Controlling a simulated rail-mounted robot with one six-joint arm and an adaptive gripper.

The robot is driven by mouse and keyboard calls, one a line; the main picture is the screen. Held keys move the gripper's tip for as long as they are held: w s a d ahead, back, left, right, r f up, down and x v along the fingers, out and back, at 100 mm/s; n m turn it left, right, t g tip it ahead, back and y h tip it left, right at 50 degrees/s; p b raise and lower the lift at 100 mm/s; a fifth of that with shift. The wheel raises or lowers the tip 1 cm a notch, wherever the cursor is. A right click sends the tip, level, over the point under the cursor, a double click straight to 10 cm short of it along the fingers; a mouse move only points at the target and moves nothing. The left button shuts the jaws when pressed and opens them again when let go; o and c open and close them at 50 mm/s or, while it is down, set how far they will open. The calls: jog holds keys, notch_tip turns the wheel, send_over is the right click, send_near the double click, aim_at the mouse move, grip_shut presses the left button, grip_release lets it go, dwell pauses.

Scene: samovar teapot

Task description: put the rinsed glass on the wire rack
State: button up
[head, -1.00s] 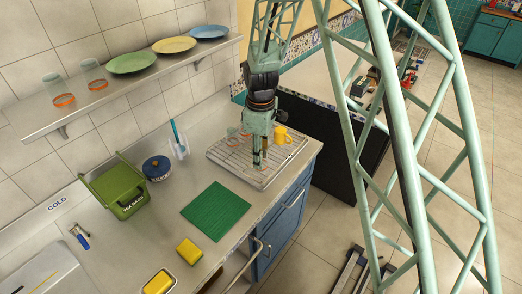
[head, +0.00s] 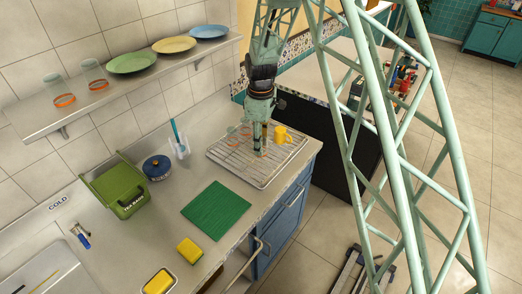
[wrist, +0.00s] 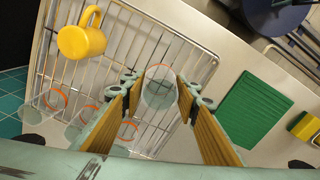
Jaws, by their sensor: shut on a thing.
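A clear glass with an orange band (wrist: 159,90) is between the fingertips of my gripper (wrist: 160,86) in the wrist view. The gripper is shut on it. In the head view my gripper (head: 261,142) points down over the wire rack (head: 293,158), and the held glass is too small to make out clearly. The rack also fills the left and middle of the wrist view (wrist: 118,45). I cannot tell whether the glass touches the wires.
A yellow mug (wrist: 82,40) and several other orange-banded glasses (wrist: 57,98) stand on the rack. A green mat (head: 216,210), a green box (head: 118,188), a dark blue pot (head: 157,168) and sponges (head: 189,252) are on the counter. Plates and glasses line the shelf (head: 130,83) above.

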jog(key=shift+w, duration=0.3)
jog(key=shift+f, duration=1.8)
jog(key=shift+f, duration=0.15)
jog(key=o, duration=0.9)
jog(key=shift+c, duration=0.2)
notch_tip(320, 180, up, 10)
jog(key=shift+w+r, duration=0.1)
jog(key=shift+r, duration=1.05)
